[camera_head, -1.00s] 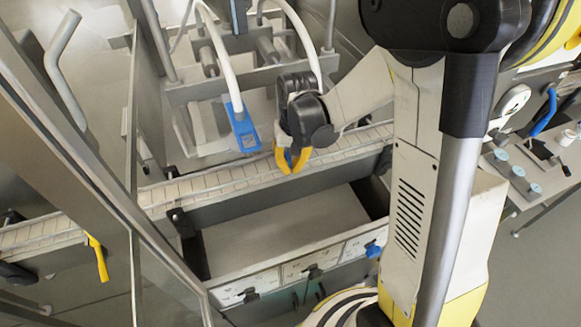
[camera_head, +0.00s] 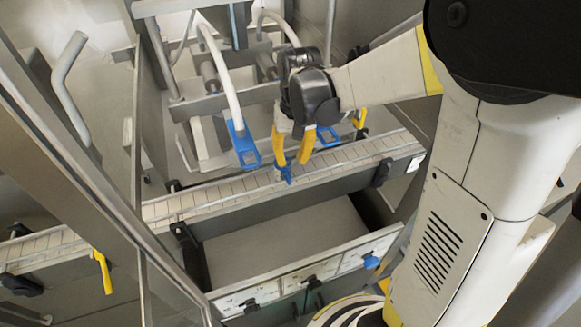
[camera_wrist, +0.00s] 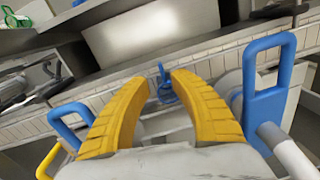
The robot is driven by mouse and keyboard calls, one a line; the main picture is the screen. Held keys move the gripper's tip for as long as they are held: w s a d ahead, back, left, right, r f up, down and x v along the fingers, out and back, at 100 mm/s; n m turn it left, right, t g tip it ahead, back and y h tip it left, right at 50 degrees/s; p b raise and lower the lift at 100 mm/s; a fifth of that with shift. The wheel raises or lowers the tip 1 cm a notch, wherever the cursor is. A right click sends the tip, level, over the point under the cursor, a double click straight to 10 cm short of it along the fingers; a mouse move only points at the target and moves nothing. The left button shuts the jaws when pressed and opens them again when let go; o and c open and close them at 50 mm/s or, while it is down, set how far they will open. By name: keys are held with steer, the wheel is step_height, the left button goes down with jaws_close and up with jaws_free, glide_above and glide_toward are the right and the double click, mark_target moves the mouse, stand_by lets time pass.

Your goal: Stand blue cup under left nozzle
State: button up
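My gripper (camera_head: 295,160) has two yellow fingers held apart, with nothing between them. It points down over the conveyor, right of the left nozzle. A small blue object (camera_head: 286,175) lies at the belt just beyond the fingertips; it also shows between and past the tips in the wrist view (camera_wrist: 168,94). It may be the blue cup, but its shape is too small to tell. The left nozzle (camera_head: 243,145) has a blue end on a white hose; it is at the right in the wrist view (camera_wrist: 265,115). The right nozzle (camera_head: 327,139) is partly behind my gripper.
The pale tiled conveyor (camera_head: 225,190) runs across the scene. An open recessed tray (camera_head: 280,240) is in front of it, with a panel of knobs (camera_head: 312,282) below. A metal-framed glass door (camera_head: 85,170) stands at the left. The belt left of my gripper looks clear.

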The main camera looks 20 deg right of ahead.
steer(key=s+r+n+t, duration=0.1)
steer(key=s+r+t, duration=0.6)
steer(key=s+r, duration=0.3)
steer(key=s, duration=0.2)
steer(key=shift+s+a+r+n+h, duration=0.25)
steer(key=shift+s+r+n+h, duration=0.05)
steer(key=shift+r, duration=0.1)
steer(key=shift+f, duration=0.1)
